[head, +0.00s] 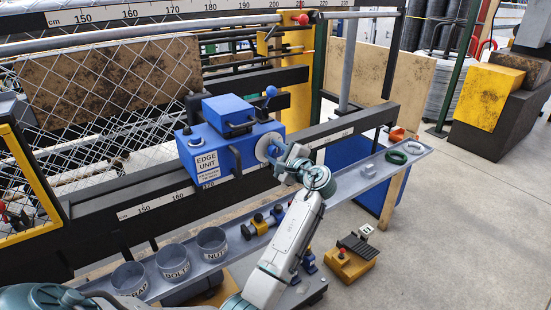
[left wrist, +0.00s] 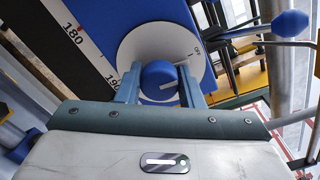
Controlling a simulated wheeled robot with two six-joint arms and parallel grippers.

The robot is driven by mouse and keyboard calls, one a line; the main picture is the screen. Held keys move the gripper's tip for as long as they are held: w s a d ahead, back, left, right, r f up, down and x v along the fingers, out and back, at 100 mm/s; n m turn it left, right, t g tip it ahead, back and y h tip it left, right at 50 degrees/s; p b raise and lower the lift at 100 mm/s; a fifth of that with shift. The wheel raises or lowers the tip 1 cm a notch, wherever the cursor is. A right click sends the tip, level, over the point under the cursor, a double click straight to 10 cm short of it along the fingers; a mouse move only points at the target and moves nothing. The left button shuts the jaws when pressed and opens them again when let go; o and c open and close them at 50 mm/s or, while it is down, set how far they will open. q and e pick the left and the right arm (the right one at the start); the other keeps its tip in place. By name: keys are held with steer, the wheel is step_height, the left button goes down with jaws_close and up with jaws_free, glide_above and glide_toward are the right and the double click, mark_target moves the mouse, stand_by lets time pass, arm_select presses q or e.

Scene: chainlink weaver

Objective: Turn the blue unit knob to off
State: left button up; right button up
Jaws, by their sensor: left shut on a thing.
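The blue edge unit (head: 205,160) is a box on the dark rail, labelled "EDGE UNIT". On its right side is a pale round dial (head: 266,146), also seen in the left wrist view (left wrist: 136,46). The blue knob (left wrist: 158,74) is at the dial's centre, with a pale pointer line on it. In the head view the gripper largely hides the knob. My right gripper is not in view.
A blue ball-ended lever (head: 271,91) stands above the unit. A long grey tray (head: 335,182) runs below, with labelled cups (head: 212,243) at its left and a green ring (head: 396,157) at its right. Chain-link mesh (head: 95,85) is behind. Open floor is at right.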

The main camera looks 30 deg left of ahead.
arm_select(q)
steer(key=shift+f+n+b, duration=0.15)
steer(key=shift+n+b, duration=0.25)
steer(key=shift+n, duration=0.1)
steer(key=o, duration=1)
steer(key=shift+c, duration=0.2)
steer(key=shift+d, duration=0.1)
